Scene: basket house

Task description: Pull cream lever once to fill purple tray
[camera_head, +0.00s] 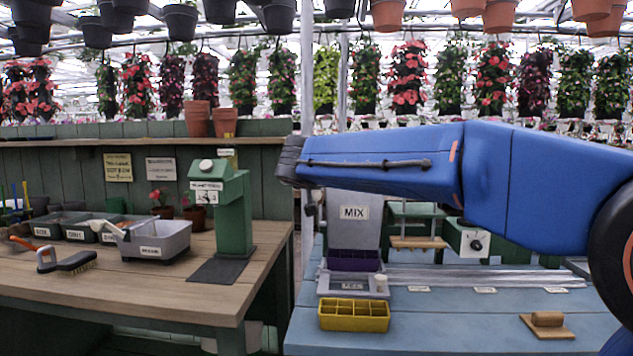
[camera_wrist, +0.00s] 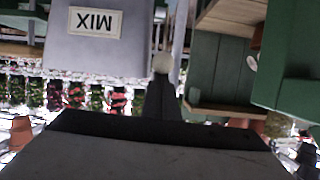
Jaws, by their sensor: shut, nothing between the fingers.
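The purple tray (camera_head: 353,260) sits below the grey hopper marked MIX (camera_head: 354,232), on a grey stand (camera_head: 350,286) on the blue bench. My gripper (camera_head: 311,207) is small and dark in the head view, beside the hopper's left edge and partly behind my wrist. In the wrist view, which is upside down, my gripper (camera_wrist: 161,97) shows as a narrow dark shape, shut and empty. A cream round knob (camera_wrist: 163,63), apparently the lever's, lies at its tip, beside the hopper (camera_wrist: 95,35). I cannot tell whether they touch. The lever's shaft and the tray's contents are not clear.
A yellow divided tray (camera_head: 354,316) stands in front of the purple tray's stand. A small cream cylinder (camera_head: 381,283) is at the stand's right. A green machine (camera_head: 233,210) and a grey bin (camera_head: 156,241) stand on the left wooden bench. The right blue bench holds a wooden block (camera_head: 547,322).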

